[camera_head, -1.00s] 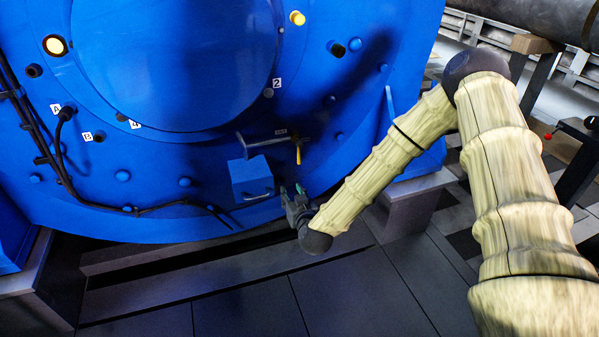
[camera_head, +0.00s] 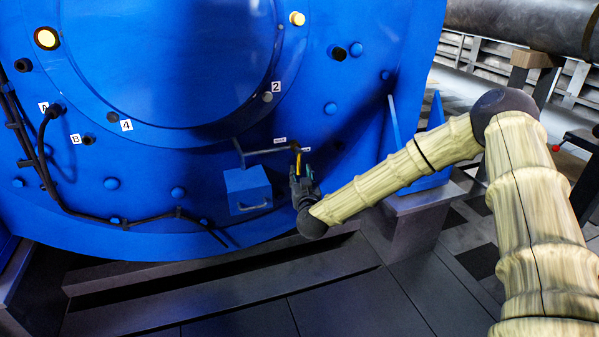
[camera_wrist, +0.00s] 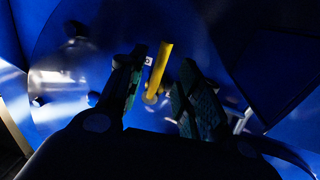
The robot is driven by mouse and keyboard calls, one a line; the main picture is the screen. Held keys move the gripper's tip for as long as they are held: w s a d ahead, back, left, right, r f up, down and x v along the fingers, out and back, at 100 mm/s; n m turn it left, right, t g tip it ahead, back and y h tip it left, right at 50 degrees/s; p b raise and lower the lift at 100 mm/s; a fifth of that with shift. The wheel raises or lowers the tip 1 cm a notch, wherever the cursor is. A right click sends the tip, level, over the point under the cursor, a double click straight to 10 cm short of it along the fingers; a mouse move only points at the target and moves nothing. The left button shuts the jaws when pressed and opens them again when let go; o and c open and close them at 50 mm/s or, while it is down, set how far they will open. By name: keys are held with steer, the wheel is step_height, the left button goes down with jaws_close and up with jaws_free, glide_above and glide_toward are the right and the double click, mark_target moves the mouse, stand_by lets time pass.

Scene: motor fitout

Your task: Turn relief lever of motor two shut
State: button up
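The yellow lever (camera_head: 298,161) hangs on the lower right of the blue motor face (camera_head: 215,155), beside a grey pipe and small labels. In the wrist view the yellow lever (camera_wrist: 160,68) stands between the two dark finger pads. My gripper (camera_head: 301,177) is just below and at the lever in the head view and partly covers its lower end. In the wrist view my gripper (camera_wrist: 165,90) is open, with gaps showing on both sides of the lever. Whether a finger touches the lever cannot be told.
A blue box with a handle (camera_head: 248,191) juts from the motor just left of my gripper. A grey pipe (camera_head: 265,151) runs beside the lever. A black cable (camera_head: 85,210) lies along the lower left of the motor. Dark floor plates (camera_head: 330,300) in front are clear.

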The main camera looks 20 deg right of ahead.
mark_target(299, 168)
steer(key=shift+w+d+b, duration=0.2)
steer(key=shift+w+b, duration=0.25)
steer(key=shift+w, duration=0.85)
steer(key=shift+w+d+b, duration=0.2)
steer(key=shift+w+b, duration=0.2)
steer(key=shift+w, duration=0.9)
jaws_close()
